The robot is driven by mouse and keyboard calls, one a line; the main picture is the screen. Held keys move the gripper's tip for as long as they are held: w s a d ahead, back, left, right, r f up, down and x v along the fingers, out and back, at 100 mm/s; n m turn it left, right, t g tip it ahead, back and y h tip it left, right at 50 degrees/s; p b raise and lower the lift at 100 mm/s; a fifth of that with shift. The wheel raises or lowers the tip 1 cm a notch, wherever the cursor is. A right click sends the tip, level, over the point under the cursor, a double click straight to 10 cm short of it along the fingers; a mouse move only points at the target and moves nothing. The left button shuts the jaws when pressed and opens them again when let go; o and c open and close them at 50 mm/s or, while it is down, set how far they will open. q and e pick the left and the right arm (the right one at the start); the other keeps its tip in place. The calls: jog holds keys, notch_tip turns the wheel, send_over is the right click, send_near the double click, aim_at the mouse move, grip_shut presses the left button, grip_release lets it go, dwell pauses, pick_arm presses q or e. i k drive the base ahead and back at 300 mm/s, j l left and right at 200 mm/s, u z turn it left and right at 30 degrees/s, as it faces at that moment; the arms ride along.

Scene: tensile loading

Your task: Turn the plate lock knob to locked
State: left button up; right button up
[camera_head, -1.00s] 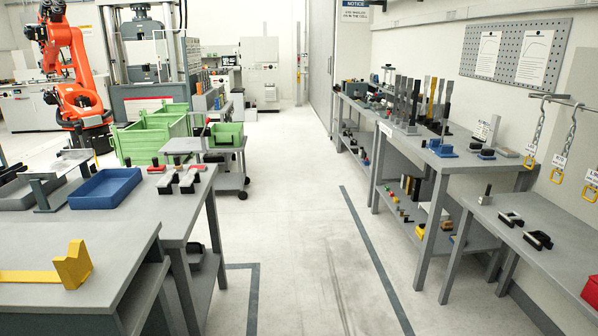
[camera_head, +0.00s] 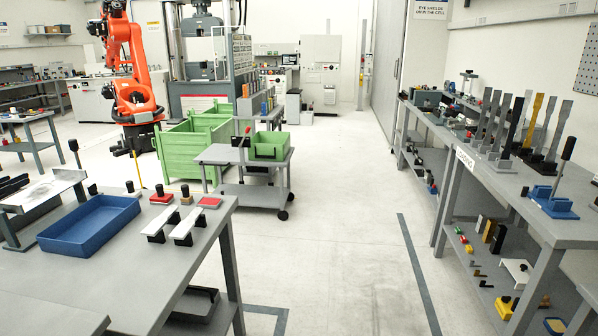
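I cannot make out a plate lock knob in the head view; if it is in the picture, it is too small or hidden to tell. A tall grey testing machine (camera_head: 203,40) with columns stands at the back, left of centre, behind the green crates. Neither of my grippers shows in the view.
An orange robot arm (camera_head: 130,75) and green crates (camera_head: 190,140) stand back left, with a cart (camera_head: 250,193) beside them. A table with a blue tray (camera_head: 90,225) is near left; a long bench (camera_head: 565,232) lines the right. The aisle (camera_head: 340,220) between is clear.

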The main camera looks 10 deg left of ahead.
aim_at(92, 189)
jog(key=i, duration=1.1)
jog(key=i+u, duration=0.15)
jog(key=i, duration=1)
jog(key=i+u, duration=0.2)
jog(key=i, duration=0.3)
jog(key=i+u, duration=0.2)
jog(key=i, duration=0.25)
jog(key=i+l+u, duration=0.2)
jog(key=i, duration=0.3)
jog(key=i+l+u, duration=0.2)
jog(key=i, duration=0.25)
